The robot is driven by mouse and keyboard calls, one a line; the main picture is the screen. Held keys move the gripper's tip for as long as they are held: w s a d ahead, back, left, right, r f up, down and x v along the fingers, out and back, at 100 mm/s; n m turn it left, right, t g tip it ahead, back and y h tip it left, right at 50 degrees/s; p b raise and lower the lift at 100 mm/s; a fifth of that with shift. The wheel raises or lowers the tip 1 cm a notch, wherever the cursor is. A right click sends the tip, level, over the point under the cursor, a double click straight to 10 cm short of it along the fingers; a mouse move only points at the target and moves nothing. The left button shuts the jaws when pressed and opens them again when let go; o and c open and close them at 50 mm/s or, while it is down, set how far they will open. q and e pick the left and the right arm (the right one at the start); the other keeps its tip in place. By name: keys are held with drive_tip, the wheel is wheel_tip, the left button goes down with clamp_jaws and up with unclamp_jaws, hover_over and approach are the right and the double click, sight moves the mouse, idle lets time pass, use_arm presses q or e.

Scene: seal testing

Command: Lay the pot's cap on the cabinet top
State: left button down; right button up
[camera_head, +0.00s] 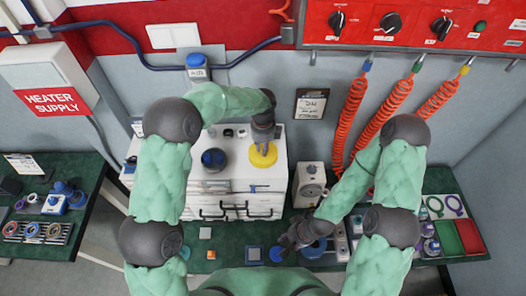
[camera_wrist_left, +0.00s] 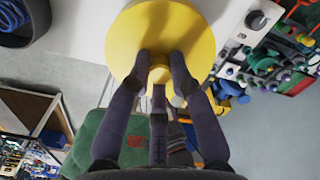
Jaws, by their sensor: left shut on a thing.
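The yellow round cap (camera_head: 263,155) is at the right part of the white cabinet top (camera_head: 240,172); I cannot tell if it touches the surface. My left gripper (camera_head: 264,140) is above it, shut on its central knob. In the left wrist view the fingers (camera_wrist_left: 160,75) close around the knob of the yellow cap (camera_wrist_left: 130,35). A dark round pot (camera_head: 214,160) with blue inside stands on the cabinet to the left, its top uncovered. It also shows in the left wrist view (camera_wrist_left: 40,38). My right gripper (camera_head: 290,240) is low over the green bench; its jaws are unclear.
A white device with a dial (camera_head: 309,184) stands right of the cabinet. Orange coiled hoses (camera_head: 355,115) hang from the red panel. Small dark items (camera_head: 235,132) lie at the cabinet's back edge.

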use_arm(q)
drive_tip(key=shift+f+p, duration=0.35)
drive_tip(key=shift+f, duration=1.2)
drive_tip(key=shift+f, duration=0.15)
drive_tip(key=c, duration=1.1)
unclamp_jaws()
wheel_tip(320, 180, up, 12)
drive_tip(key=shift+r+b, duration=0.2)
drive_tip(key=shift+b, duration=0.5)
